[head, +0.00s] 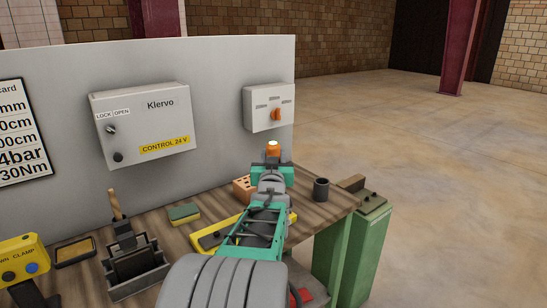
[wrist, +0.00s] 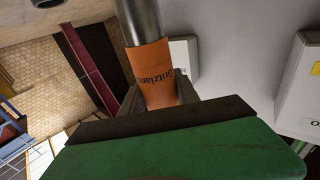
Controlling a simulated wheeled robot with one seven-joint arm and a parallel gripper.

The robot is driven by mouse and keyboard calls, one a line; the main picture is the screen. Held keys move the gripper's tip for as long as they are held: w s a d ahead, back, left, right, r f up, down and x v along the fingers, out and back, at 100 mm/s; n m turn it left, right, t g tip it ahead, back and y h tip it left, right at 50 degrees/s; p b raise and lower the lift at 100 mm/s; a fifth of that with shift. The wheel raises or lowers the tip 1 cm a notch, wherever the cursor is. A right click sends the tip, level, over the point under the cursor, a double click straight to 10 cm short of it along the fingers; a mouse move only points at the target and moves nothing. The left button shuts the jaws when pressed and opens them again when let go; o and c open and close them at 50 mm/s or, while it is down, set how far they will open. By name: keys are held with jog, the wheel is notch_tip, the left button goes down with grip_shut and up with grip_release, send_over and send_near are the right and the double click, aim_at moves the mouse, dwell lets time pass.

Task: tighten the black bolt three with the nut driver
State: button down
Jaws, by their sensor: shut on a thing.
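My gripper (head: 272,162) is raised above the far right part of the workbench, in front of the grey panel. It is shut on an orange handle, which I take to be the nut driver (head: 272,152). In the wrist view my gripper (wrist: 159,94) has its dark fingers on both sides of the orange handle of the nut driver (wrist: 152,66), which carries dark lettering. A metal shaft runs from the handle out of the top of the wrist view. The tip of the shaft is out of that view. I cannot make out black bolt three in either view.
The grey panel (head: 225,75) carries a control box (head: 160,112) and a switch box (head: 260,100). On the workbench (head: 170,240) are a sponge (head: 184,213), a dustpan (head: 133,262), a holed brick (head: 241,190) and a dark cup (head: 321,189). Open floor lies right.

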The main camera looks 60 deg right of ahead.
aim_at(273, 142)
jog(key=shift+f+b, duration=1.05)
dwell(1.8)
jog(key=shift+r+p, duration=1)
jog(key=shift+r, duration=2.9)
